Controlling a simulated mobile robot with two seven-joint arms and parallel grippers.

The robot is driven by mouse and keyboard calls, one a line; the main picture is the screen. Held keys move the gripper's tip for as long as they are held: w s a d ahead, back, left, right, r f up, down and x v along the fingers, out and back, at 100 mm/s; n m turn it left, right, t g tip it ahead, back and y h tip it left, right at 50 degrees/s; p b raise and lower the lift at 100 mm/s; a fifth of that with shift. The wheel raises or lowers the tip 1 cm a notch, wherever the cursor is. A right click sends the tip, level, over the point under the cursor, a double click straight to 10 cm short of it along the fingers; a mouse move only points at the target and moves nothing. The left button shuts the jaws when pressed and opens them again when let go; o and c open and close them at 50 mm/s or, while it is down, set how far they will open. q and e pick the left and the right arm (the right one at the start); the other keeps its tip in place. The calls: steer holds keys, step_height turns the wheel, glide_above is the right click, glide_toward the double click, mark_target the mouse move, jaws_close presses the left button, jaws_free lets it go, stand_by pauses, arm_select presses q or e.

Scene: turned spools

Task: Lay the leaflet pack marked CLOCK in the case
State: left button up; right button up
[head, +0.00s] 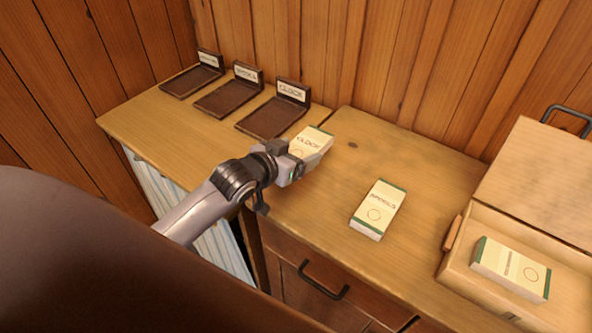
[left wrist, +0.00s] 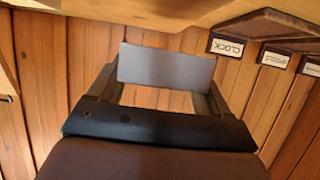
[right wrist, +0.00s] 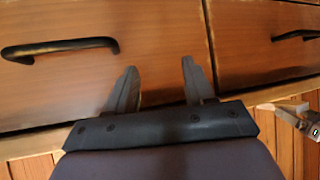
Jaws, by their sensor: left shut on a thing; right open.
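The cream and green leaflet pack marked CLOCK (head: 312,141) is in my left gripper (head: 294,163), above the bench near the dark CLOCK holder. Its plain grey face shows between the fingers in the left wrist view (left wrist: 166,68). The open wooden case (head: 508,226) is at the far right, its lid raised behind. One cream and green pack (head: 511,268) lies in it; its small marking is not readable. My right gripper (right wrist: 155,90) is open and empty in front of drawer fronts, seen only in the right wrist view.
Three dark brown holders stand at the back left: the CLOCK holder (head: 268,120), a middle one (head: 228,97) and a far one (head: 190,80), all empty. Another leaflet pack (head: 378,209) lies on the bench between my left gripper and the case. Bench around it is clear.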

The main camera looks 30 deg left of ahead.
arm_select(q)
steer(key=shift+f, duration=2.85)
steer(key=shift+f, duration=0.2)
steer(key=o, duration=1.1)
